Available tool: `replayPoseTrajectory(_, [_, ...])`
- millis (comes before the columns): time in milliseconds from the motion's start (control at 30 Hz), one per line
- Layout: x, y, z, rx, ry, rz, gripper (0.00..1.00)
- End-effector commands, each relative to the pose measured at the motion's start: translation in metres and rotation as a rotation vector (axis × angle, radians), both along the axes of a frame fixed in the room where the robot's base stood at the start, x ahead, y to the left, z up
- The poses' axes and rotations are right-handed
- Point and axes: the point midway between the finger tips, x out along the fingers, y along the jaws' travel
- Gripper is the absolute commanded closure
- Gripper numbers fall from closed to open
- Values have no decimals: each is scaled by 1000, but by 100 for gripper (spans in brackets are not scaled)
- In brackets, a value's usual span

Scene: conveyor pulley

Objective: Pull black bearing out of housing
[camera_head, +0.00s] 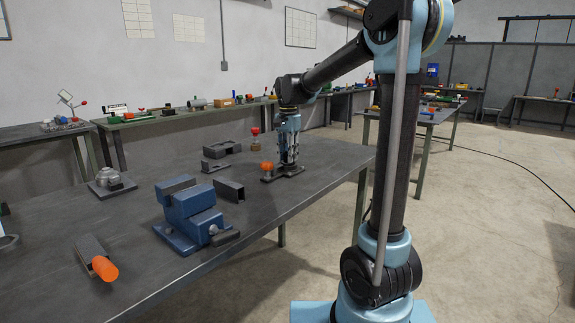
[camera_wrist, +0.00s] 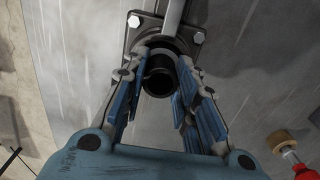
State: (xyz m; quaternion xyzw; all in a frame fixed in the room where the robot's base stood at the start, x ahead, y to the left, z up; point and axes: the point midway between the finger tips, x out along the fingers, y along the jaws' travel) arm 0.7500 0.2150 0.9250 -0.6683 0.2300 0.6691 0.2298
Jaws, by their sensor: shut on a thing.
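The black bearing (camera_wrist: 158,65) shows in the wrist view as a dark ring between my fingers. The housing (camera_wrist: 185,22) is a dark flanged plate with bright bolt heads, right at the bearing, with a grey bar over it. My gripper (camera_wrist: 168,50) is shut on the black bearing, with a finger on each side. In the head view my gripper (camera_head: 289,158) points straight down at the housing (camera_head: 288,171) on the workbench. The bearing is hidden there by the fingers. I cannot tell how deep the bearing sits in the housing.
An orange-ended part (camera_head: 267,166) is close to the left of my gripper. A red-topped piece (camera_head: 255,133) stands behind it. Grey channel pieces (camera_head: 229,190) and a blue vise (camera_head: 190,212) are on the bench (camera_head: 130,225) to the left. Its right edge is near.

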Motion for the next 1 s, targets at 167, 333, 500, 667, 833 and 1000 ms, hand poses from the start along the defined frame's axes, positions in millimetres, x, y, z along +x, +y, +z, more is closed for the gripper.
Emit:
replayPoseTrajectory(167, [0, 0, 2, 0, 0, 0, 100])
replayPoseTrajectory(333, [0, 0, 4, 0, 0, 0, 100])
replayPoseTrajectory(500, [0, 0, 6, 0, 0, 0, 100])
replayPoseTrajectory(667, [0, 0, 8, 0, 0, 0, 100])
replayPoseTrajectory(833, [0, 0, 14, 0, 0, 0, 100])
replayPoseTrajectory(1000, [0, 0, 21, 0, 0, 0, 100])
